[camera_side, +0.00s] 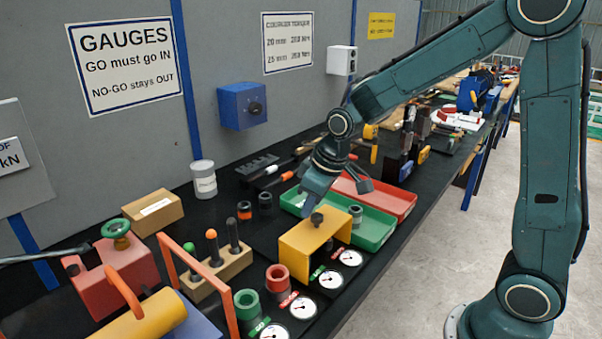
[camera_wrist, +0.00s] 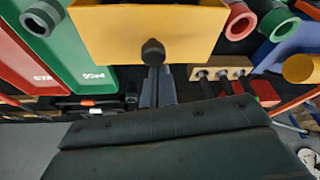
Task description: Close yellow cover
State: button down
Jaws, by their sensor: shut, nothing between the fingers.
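The yellow cover (camera_side: 327,229) is a box-like piece on the black bench, beside the green tray, with a dark round knob (camera_side: 317,218) on top. In the wrist view the yellow cover (camera_wrist: 110,35) fills the top middle, and its knob (camera_wrist: 153,52) sits at its near edge. My gripper (camera_side: 309,204) is shut and empty, pointing down just above and beside the knob. In the wrist view my gripper (camera_wrist: 155,80) is right below the knob. I cannot tell whether the fingers touch it.
A green tray (camera_side: 372,235) and red tray (camera_side: 400,202) lie behind the cover. White dial gauges (camera_side: 331,279) and a red ring (camera_side: 278,278) are close in front. A wooden block with pins (camera_side: 232,262) stands left. A blue box (camera_side: 241,105) is on the wall.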

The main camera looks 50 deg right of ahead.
jog(key=shift+w+a, duration=0.5)
jog(key=shift+w, duration=1.4)
notch_tip(320, 180, up, 10)
send_over(308, 224)
jog(key=shift+w+f, duration=0.1)
jog(key=shift+f, duration=0.05)
jog(key=s+d+r+m+t+h, duration=0.1)
jog(key=s+m+t, duration=0.1)
jog(key=s, duration=2)
jog(key=shift+s+r+m, duration=0.35)
jog(key=shift+s+m, duration=0.05)
jog(key=shift+m, duration=0.1)
